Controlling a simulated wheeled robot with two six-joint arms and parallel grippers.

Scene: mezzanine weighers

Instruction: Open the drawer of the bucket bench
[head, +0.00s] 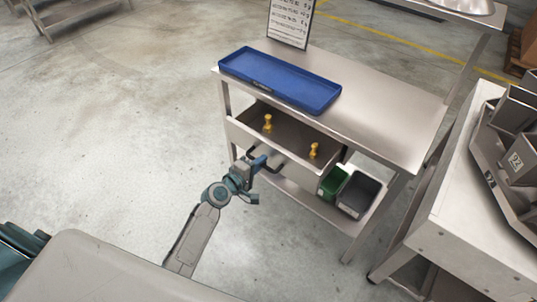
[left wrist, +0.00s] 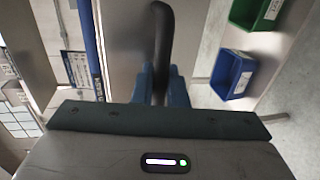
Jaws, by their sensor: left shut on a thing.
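The bucket bench (head: 385,115) is a metal table with a drawer (head: 285,153) below its top. The drawer stands out from the bench, and its inside shows with two yellow objects (head: 267,123) in it. My left gripper (head: 258,163) is at the drawer front, shut on the dark bar handle (head: 272,168). In the left wrist view the black handle (left wrist: 160,40) runs between the blue fingers (left wrist: 162,85). The fingers hide part of the handle. My right gripper is not in view.
A blue tray (head: 285,85) and a printed sign (head: 291,20) are on the bench top. A green bin (head: 333,182) and a dark bin (head: 358,195) sit on the lower shelf. A metal cabinet (head: 450,230) stands close at right.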

